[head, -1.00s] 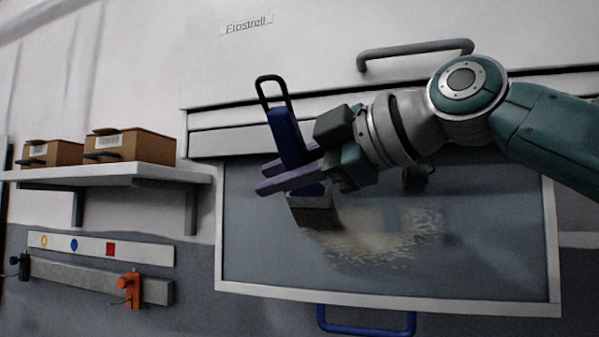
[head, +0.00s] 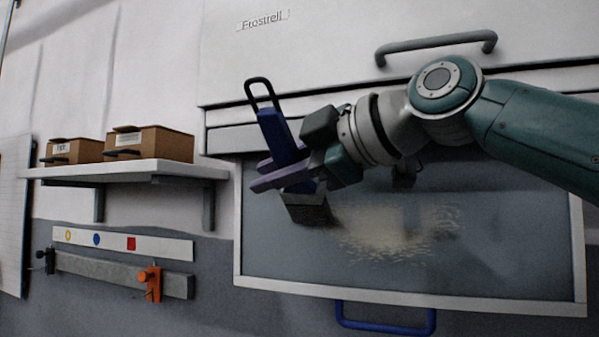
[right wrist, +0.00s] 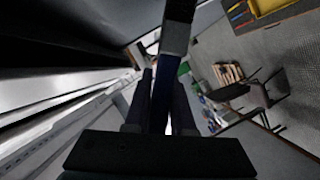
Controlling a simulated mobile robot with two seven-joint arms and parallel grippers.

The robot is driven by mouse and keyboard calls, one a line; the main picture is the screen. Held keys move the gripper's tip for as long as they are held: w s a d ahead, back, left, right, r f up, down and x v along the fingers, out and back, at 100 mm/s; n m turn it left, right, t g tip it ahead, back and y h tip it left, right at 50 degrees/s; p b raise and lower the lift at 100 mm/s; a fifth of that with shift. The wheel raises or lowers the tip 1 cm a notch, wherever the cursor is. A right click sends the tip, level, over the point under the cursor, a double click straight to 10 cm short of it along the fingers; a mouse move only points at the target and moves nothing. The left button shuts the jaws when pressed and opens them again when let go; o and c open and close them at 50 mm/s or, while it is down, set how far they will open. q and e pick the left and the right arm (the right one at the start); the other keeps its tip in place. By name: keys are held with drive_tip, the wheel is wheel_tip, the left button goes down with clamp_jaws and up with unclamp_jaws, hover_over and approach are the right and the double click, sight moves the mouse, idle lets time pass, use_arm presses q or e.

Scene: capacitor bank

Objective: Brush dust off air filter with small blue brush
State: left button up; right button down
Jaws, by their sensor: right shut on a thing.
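The small blue brush (head: 279,138) is in my right gripper (head: 270,174), whose purple fingers are shut on its handle. The handle tilts up and left and ends in a black loop. Its grey-brown head (head: 306,208) points down at the left part of the filter; I cannot tell whether it touches. The handle also shows between the fingers in the right wrist view (right wrist: 161,100). The air filter (head: 290,255) is a wide grey panel in a pale frame. A patch of beige dust (head: 385,232) lies right of the brush head. My left gripper is out of view.
A white shelf (head: 130,172) with cardboard boxes (head: 150,143) stands left of the filter. Below it are a marked strip (head: 115,243) and a grey bar with an orange clamp (head: 150,281). A grey handle (head: 435,43) is above, a blue handle (head: 385,326) below.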

sight(301, 187)
drive_tip(key=shift+d+f+b, duration=0.2)
drive_tip(key=shift+f+b, duration=0.35)
drive_tip(key=shift+f, duration=0.2)
drive_tip(key=shift+w, duration=0.1)
drive_tip(key=shift+s+d+f+b, duration=0.2)
drive_tip(key=shift+d+b, duration=0.1)
drive_tip(key=shift+d, duration=0.3)
drive_tip(key=shift+s+d+f+b, duration=0.1)
drive_tip(key=shift+s+d+b, duration=0.15)
drive_tip(key=shift+d, duration=0.35)
drive_tip(key=shift+s+d+r, duration=0.1)
drive_tip(key=shift+d, duration=0.25)
